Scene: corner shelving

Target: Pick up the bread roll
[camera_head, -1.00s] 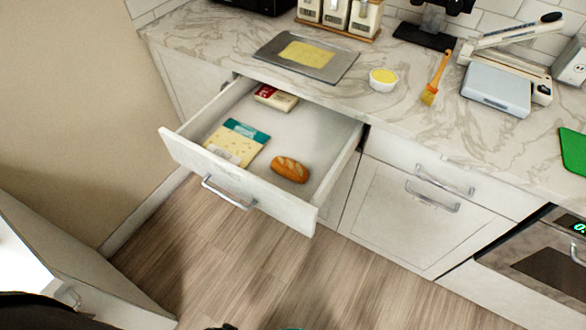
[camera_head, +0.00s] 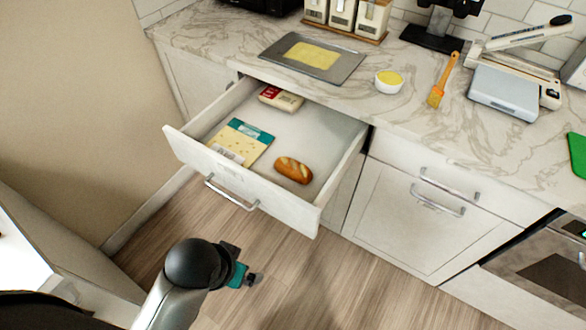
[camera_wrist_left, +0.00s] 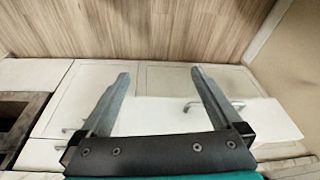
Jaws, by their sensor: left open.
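The bread roll (camera_head: 293,170) is brown and scored. It lies in the open drawer (camera_head: 310,130), near the drawer's front panel, right of a flat cheese package (camera_head: 240,145). My left gripper (camera_head: 252,279) is in front of and below the drawer in the head view, apart from the roll. In the left wrist view my left gripper (camera_wrist_left: 160,85) shows two spread fingers with nothing between them. The roll is not in the left wrist view. My right gripper is in neither view.
A red and white package (camera_head: 281,98) lies at the back of the drawer. The marble counter (camera_head: 400,125) above holds a tray (camera_head: 340,70), a yellow-filled bowl (camera_head: 389,82) and a brush (camera_head: 443,80). The drawer handle (camera_head: 230,194) sticks out in front. Free floor lies below.

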